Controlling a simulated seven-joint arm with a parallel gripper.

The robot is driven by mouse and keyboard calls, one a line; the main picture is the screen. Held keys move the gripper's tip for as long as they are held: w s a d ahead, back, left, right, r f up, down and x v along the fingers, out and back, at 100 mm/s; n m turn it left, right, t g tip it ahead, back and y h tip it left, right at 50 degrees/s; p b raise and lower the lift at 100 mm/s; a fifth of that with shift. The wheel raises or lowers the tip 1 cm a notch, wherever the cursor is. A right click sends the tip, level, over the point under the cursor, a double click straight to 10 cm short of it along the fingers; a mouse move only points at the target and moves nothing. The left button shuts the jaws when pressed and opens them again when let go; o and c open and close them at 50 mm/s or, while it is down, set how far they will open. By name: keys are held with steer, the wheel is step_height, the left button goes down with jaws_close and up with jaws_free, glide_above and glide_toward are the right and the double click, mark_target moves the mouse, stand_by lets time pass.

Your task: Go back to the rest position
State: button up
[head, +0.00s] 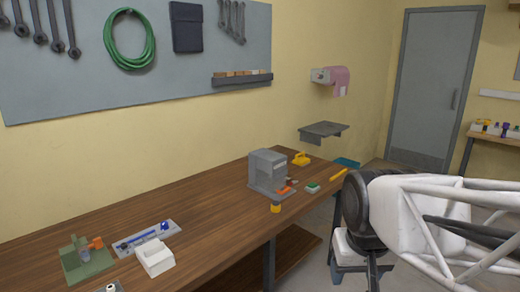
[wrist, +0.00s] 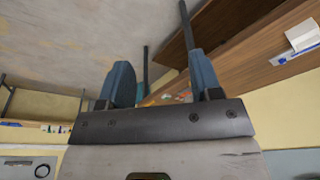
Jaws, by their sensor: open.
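My gripper (wrist: 160,72) shows in the wrist view, with two blue fingers standing apart and nothing held between them. It is open and empty. The wooden workbench (wrist: 262,70) appears tilted at the upper right of that view, away from the fingers. In the head view my arm fills the right side, beyond the right end of the workbench (head: 205,212); I cannot clearly make out the fingertips there.
On the bench stand a grey machine (head: 266,172), a yellow object (head: 301,159), a small yellow-topped container (head: 276,207), a white box (head: 155,257), a blue tool on a grey tray (head: 143,238) and a green fixture (head: 88,263). The bench middle is clear. A grey wall shelf (head: 323,129) is behind.

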steer(key=s+d+f, duration=0.1)
steer(key=s+f, duration=0.1)
steer(key=s, duration=0.3)
steer(key=shift+s+d+f, duration=0.2)
steer(key=shift+s+f, duration=0.05)
steer(key=shift+f, duration=0.05)
stand_by(0.9)
